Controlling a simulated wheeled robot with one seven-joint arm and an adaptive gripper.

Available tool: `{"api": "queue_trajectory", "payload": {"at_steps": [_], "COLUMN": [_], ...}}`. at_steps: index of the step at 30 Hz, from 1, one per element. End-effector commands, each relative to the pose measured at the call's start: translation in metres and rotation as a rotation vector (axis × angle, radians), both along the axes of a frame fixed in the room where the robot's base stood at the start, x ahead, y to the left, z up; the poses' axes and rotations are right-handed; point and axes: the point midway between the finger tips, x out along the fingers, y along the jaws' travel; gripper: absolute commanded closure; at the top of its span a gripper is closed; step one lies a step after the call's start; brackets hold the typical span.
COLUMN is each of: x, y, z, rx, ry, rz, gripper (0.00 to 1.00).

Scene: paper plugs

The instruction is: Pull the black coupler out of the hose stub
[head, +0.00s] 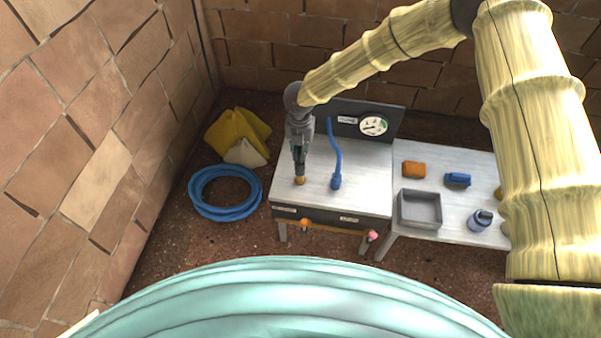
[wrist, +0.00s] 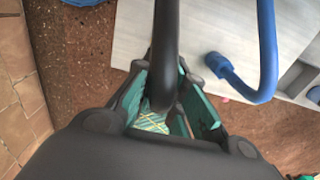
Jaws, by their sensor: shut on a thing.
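My gripper (head: 300,168) points down over the left part of the grey bench top. Its fingers are shut around a dark tube-like piece, which I take to be the black coupler (wrist: 165,50); the fingers hide much of it in the head view. A small brass-coloured fitting (head: 300,181) shows at the bench surface directly below the fingertips; it may be the hose stub. Whether the coupler still sits in it cannot be told. In the wrist view the fingers (wrist: 170,95) have teal inner faces around the dark piece.
A blue hose (head: 336,150) with a blue end stands just right of my gripper. A gauge panel (head: 373,126) is behind. The right table holds a grey tray (head: 421,222), an orange block (head: 413,169) and blue items. A coiled blue hose (head: 194,200) lies on the floor.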

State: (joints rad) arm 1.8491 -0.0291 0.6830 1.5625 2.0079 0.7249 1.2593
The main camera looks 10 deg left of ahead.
Motion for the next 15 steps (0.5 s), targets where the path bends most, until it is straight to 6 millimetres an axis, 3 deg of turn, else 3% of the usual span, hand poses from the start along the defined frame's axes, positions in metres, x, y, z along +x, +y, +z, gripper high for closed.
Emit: {"api": "queue_trajectory", "payload": {"at_steps": [15], "x": [0.0], "y": [0.0], "z": [0.025], "rx": [0.0], "ry": [0.0], "rz": [0.0], "gripper": [1.0]}}
